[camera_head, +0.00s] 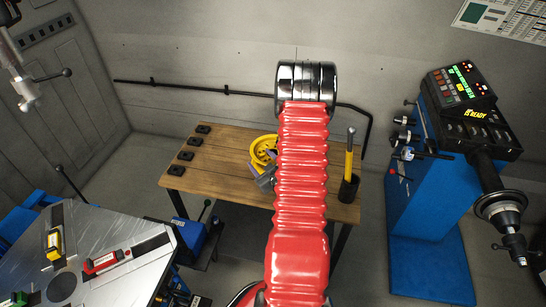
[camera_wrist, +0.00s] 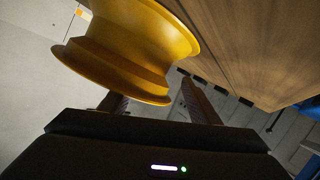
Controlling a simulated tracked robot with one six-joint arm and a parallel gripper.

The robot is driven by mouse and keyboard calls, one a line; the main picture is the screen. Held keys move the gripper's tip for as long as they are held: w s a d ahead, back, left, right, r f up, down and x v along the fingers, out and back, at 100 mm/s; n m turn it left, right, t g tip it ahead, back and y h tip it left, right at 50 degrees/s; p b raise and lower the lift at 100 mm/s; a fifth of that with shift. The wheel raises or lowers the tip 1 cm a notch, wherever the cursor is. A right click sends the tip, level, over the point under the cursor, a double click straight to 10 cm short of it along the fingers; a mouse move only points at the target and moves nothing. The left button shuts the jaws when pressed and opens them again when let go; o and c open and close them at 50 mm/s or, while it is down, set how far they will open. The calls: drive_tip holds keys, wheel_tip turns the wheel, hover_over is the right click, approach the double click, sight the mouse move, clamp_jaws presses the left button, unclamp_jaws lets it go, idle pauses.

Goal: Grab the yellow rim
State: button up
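The yellow rim (camera_head: 264,149) is on the wooden table in the head view, partly hidden by my red arm. In the wrist view the rim (camera_wrist: 128,48) fills the upper left, tilted in the picture. My gripper (camera_wrist: 152,93) has its two dark fingers spread apart at the rim's near edge. The left finger passes behind the flange and its tip is hidden. The right finger is beside the rim, its tip in view. I cannot tell whether either finger touches it. In the head view my grey gripper (camera_head: 264,178) is just below the rim, mostly behind my arm.
The wooden table (camera_head: 220,148) has several black blocks (camera_head: 186,155) along its left edge. A black cup (camera_head: 348,188) with a yellow-handled tool (camera_head: 349,155) stands at its right. A blue balancing machine (camera_head: 425,190) is right; a tyre-machine table (camera_head: 95,255) is lower left.

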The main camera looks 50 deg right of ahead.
drive_tip(key=shift+a+f, duration=0.15)
drive_tip(key=shift+f, duration=0.05)
drive_tip(key=c, duration=0.9)
drive_tip(key=shift+c, duration=0.2)
wheel_tip(320, 180, up, 10)
drive_tip(key=shift+r, duration=0.2)
idle(0.6)
